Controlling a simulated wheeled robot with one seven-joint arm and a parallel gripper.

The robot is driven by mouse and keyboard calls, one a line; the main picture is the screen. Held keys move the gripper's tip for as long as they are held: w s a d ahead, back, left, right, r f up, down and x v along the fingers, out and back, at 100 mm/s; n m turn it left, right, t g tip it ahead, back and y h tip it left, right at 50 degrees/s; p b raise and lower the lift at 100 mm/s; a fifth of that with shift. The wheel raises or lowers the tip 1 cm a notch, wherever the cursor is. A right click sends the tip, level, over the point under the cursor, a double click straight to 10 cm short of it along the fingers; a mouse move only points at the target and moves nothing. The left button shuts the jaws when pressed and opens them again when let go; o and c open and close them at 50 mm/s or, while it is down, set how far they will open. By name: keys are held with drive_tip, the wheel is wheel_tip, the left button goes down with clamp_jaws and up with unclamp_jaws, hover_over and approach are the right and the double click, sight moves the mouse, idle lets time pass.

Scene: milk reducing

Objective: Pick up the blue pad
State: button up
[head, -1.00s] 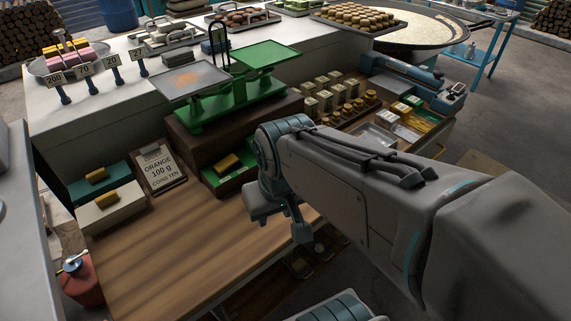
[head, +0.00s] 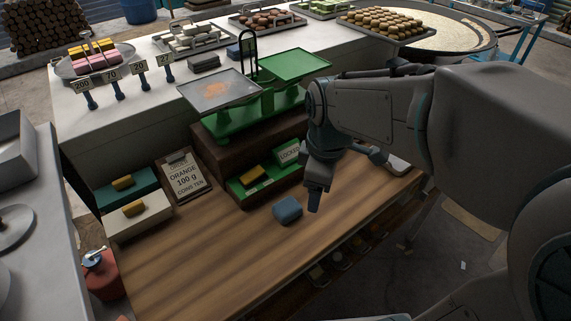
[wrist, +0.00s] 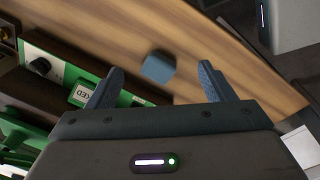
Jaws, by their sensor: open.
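The blue pad (head: 287,210) is a small rounded block lying on the wooden counter (head: 190,260), in front of the green tray in the head view. It also shows in the wrist view (wrist: 158,67), beyond the fingertips and between their lines. My gripper (wrist: 162,80) is open and empty, its two blue-grey fingers spread wide. In the head view my gripper (head: 314,200) points down just right of the pad, apart from it in the picture. Its height above the counter is hard to tell.
A green tray (head: 240,197) with a yellow block and a "LOCKED" label sits behind the pad. A green balance scale (head: 215,127) stands on a dark block. An "ORANGE 100 g" clipboard (head: 183,180) is at left. The counter left of the pad is clear.

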sight(287, 206)
drive_tip(key=w+a+n+g+p, duration=0.15)
drive_tip(key=w+a+n, duration=0.4)
drive_tip(key=n, duration=0.55)
drive_tip(key=f, duration=0.4)
drive_tip(key=f+p, duration=0.1)
drive_tip(key=f, duration=0.4)
drive_tip(key=f+p, duration=0.1)
drive_tip(key=f, duration=0.3)
drive_tip(key=shift+s+a+f, duration=0.3)
drive_tip(key=shift+f, duration=0.05)
drive_tip(key=c, duration=1)
